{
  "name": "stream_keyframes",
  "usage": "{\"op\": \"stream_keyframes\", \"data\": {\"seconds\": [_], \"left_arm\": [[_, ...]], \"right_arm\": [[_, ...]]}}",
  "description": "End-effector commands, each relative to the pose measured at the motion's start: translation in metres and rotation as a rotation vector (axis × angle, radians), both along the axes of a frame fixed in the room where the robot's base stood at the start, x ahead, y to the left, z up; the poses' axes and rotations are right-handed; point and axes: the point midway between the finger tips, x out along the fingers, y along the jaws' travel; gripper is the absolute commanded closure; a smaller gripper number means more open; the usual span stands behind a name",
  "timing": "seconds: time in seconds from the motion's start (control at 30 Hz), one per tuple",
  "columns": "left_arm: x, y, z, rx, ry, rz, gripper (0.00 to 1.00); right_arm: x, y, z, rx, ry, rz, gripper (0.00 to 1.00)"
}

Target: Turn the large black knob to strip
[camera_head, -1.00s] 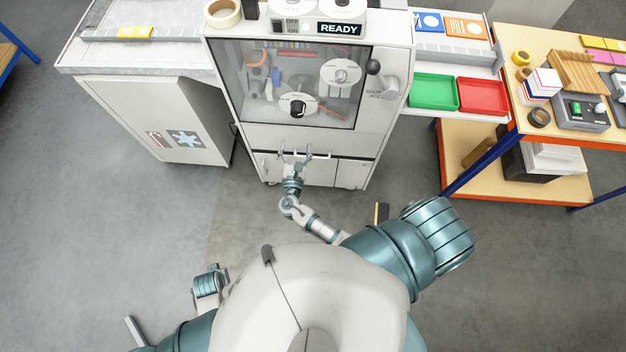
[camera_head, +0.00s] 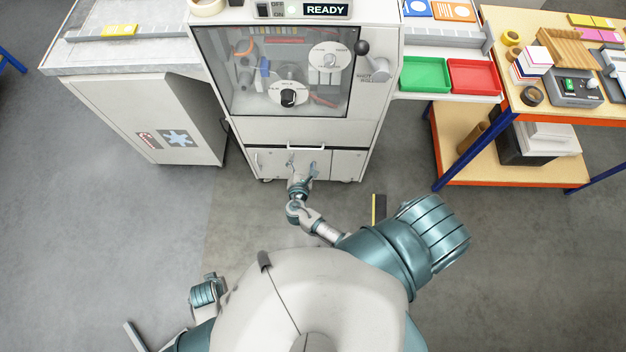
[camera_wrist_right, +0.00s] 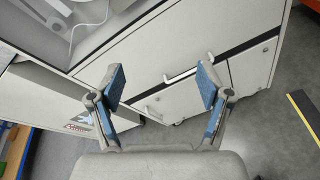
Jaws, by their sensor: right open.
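The large black knob (camera_head: 288,97) sits on a round white dial low in the machine's window in the head view. Its labels are too small to read. The machine (camera_head: 300,130) is a pale cabinet straight ahead. My right gripper (camera_head: 302,165) is open and empty, in front of the lower cabinet doors and well below the knob. In the right wrist view its two blue-padded fingers (camera_wrist_right: 160,88) stand apart with nothing between them. The knob does not show clearly there. My left gripper cannot be made out in the head view.
A dark framed window (camera_head: 240,75) surrounds the dial, with a second white dial (camera_head: 330,55) above right. A lever with a dark ball (camera_head: 362,47) is right of the window. Green (camera_head: 426,74) and red (camera_head: 473,76) trays stand right. A bar handle (camera_head: 291,146) crosses the cabinet's front.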

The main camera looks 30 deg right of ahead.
Motion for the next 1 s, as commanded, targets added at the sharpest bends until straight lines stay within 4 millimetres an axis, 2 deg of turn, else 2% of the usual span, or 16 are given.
{"op": "stream_keyframes", "data": {"seconds": [0.03,0.3,0.5,0.7,1.0], "left_arm": [[0.000,0.002,-0.007,0.000,0.001,0.000,1.00],[0.000,-0.001,-0.025,0.005,0.002,0.000,1.00],[0.000,-0.005,-0.033,0.009,0.002,0.001,1.00],[0.000,-0.003,-0.037,0.007,0.003,0.001,1.00],[0.000,0.002,-0.038,0.000,0.002,0.000,1.00]], "right_arm": [[-0.004,0.000,-0.014,0.035,0.007,-0.012,0.22],[-0.027,-0.011,-0.069,0.241,0.033,-0.097,0.22],[-0.041,-0.018,-0.098,0.359,0.045,-0.152,0.22],[-0.048,-0.017,-0.109,0.408,0.050,-0.179,0.22],[-0.049,-0.011,-0.108,0.409,0.050,-0.183,0.22]]}}
